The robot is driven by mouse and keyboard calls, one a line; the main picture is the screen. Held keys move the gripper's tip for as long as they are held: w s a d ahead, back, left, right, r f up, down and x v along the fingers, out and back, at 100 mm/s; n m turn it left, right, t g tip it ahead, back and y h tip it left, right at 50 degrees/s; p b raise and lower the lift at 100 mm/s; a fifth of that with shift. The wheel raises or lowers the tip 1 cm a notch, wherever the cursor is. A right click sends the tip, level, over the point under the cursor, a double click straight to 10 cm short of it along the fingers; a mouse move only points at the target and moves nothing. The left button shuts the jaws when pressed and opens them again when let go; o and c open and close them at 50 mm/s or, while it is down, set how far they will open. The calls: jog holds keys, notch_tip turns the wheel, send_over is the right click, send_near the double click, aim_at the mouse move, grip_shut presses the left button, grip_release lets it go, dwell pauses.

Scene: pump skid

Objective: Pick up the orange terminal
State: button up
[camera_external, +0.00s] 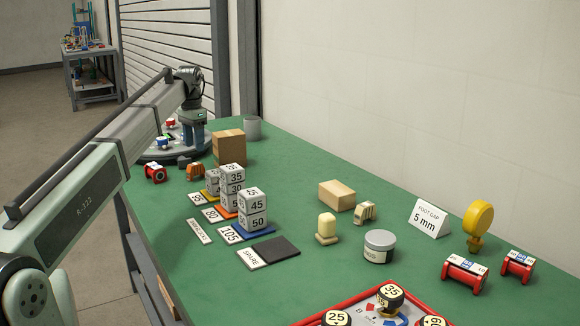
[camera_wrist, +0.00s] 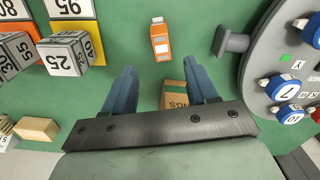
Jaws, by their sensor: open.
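The orange terminal (camera_wrist: 161,42) is a small orange block with a pale end and a white label. In the wrist view it lies on the green bench top, ahead of my gripper (camera_wrist: 162,76) and roughly in line with the gap between the fingers. It also shows in the external view (camera_external: 195,172), near the cardboard box and the block stacks. My gripper's two blue fingers are spread apart with nothing held between them. In the external view my gripper (camera_external: 196,135) hangs at the far end of the bench, above or beside a round grey base; its fingertips are hard to make out.
A cardboard box (camera_external: 229,148) stands right of my gripper; part of it shows between the fingers in the wrist view (camera_wrist: 174,95). Stacked numbered blocks (camera_external: 252,208) stand nearby on coloured plates. A round grey panel (camera_wrist: 285,75) with blue knobs lies to the right.

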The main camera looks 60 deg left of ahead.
aim_at(195, 164)
jog(key=shift+s+a+f, duration=0.1)
jog(key=shift+s+f, duration=0.05)
jog(key=shift+f, duration=4.15)
jog(key=shift+c, duration=0.2)
